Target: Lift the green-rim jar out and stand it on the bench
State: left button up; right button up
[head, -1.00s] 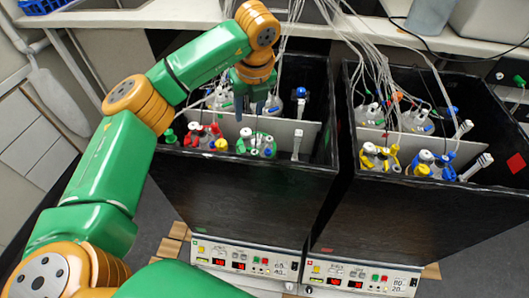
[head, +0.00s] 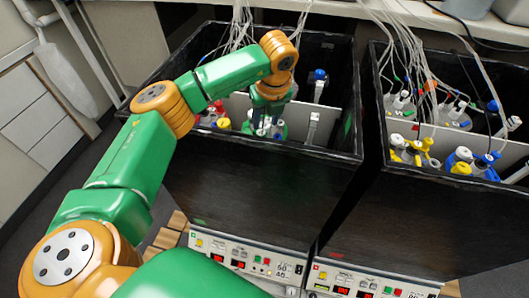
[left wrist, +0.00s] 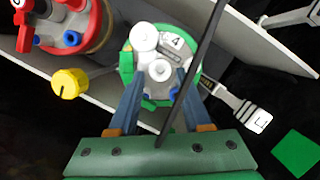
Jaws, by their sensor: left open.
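The green-rim jar (head: 280,131) stands in the left black box, at the front compartment. In the left wrist view, the green-rim jar (left wrist: 127,66) shows white caps, small blue parts and a tag with a 4. My left gripper (head: 264,125) is right over it, pointing down. In the left wrist view, the open fingers of my left gripper (left wrist: 162,85) reach to either side of a white cap. I cannot tell whether they touch it. The jar's lower body is hidden. My right gripper is not in view.
A red-rim jar (left wrist: 62,28) and a yellow knob (left wrist: 69,83) are close by on the left. A thin dark tube (left wrist: 196,65) crosses in front of the jar. A white-ended probe (head: 312,128) stands to the right. The right box (head: 420,200) holds yellow and blue jars.

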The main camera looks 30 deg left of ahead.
pick_arm(q)
jog(key=shift+x, duration=1)
grip_shut()
jog(key=shift+r, duration=0.1)
dwell(0.5)
